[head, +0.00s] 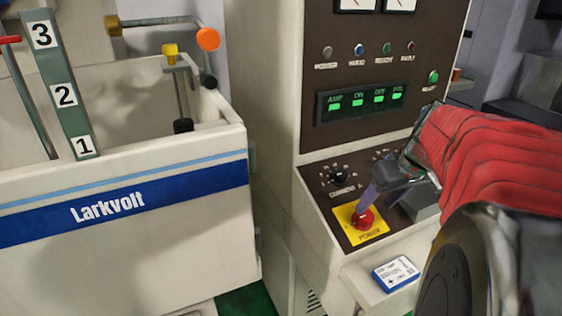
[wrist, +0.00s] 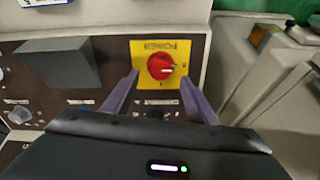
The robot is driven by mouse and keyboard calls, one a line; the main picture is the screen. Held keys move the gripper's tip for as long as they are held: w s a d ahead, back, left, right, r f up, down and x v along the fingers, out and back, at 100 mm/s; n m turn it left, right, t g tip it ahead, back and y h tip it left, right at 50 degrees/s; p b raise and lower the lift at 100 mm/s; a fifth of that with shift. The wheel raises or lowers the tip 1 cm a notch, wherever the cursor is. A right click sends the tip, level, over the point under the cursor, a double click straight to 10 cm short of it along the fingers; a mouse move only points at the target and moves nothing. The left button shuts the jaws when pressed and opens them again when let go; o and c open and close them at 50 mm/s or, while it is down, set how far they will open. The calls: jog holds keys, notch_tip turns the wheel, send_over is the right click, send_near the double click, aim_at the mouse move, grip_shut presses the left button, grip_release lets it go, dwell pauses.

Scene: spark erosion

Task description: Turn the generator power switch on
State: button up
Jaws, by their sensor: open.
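The generator power switch (head: 362,219) is a red rotary knob on a yellow plate (head: 347,233) labelled POWER, on the sloped lower panel of the generator cabinet. In the wrist view the red knob (wrist: 161,66) shows on its yellow plate (wrist: 146,50), upside down, with a pale mark on its right side. My gripper (head: 368,198) reaches in from the right, its fingertips close to the knob. In the wrist view my gripper (wrist: 162,88) is open, one finger on each side of the knob's lower area. I cannot tell whether either finger touches it.
A black knob (head: 339,174) sits on the panel just behind the switch. A grey block (wrist: 58,62) stands beside the plate. A blue-and-white card (head: 395,273) lies on the ledge in front. The white Larkvolt tank (head: 190,235) stands to the left. Green indicators (head: 357,99) show above.

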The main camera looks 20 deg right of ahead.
aim_at(366, 215)
jog(key=shift+x, duration=2.8)
jog(key=c, duration=1.1)
